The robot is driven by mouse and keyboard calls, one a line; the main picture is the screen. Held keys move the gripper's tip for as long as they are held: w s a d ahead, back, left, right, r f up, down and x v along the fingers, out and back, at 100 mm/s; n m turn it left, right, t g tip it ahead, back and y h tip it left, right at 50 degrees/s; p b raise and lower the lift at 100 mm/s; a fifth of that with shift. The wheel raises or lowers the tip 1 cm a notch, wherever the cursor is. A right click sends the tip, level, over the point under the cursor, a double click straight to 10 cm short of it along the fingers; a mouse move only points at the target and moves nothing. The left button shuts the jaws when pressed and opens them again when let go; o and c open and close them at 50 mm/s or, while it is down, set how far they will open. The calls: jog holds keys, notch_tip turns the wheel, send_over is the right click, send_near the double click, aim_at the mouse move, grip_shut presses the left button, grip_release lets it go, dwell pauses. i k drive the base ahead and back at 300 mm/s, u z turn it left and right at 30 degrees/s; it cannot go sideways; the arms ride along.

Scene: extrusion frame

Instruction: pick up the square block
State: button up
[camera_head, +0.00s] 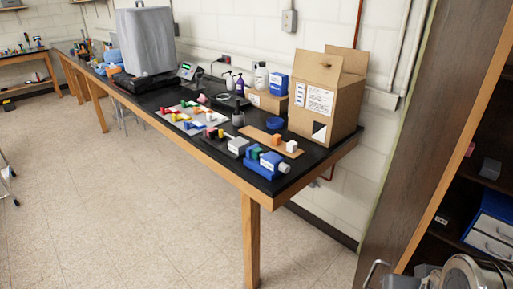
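Several small blocks lie on the black-topped workbench (215,155). A white cube-like block (291,147) and an orange block (276,140) sit on a flat brown board at the bench's right end. A grey block (238,145) stands to their left. I cannot tell which of these is the square block. Smaller coloured pieces lie on a pale sheet (178,119) farther left, too small to make out. My gripper is not in view.
A blue device with a white cylinder (266,164) sits at the bench's front edge. An open cardboard box (325,105) stands behind the blocks. A large grey case (146,41) stands farther back. A dark shelf unit (465,165) rises at right. Tiled floor (110,210) before the bench is clear.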

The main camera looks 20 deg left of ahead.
aim_at(255, 152)
jog(key=z, duration=1.8)
jog(key=k, duration=1)
jog(key=u, duration=2)
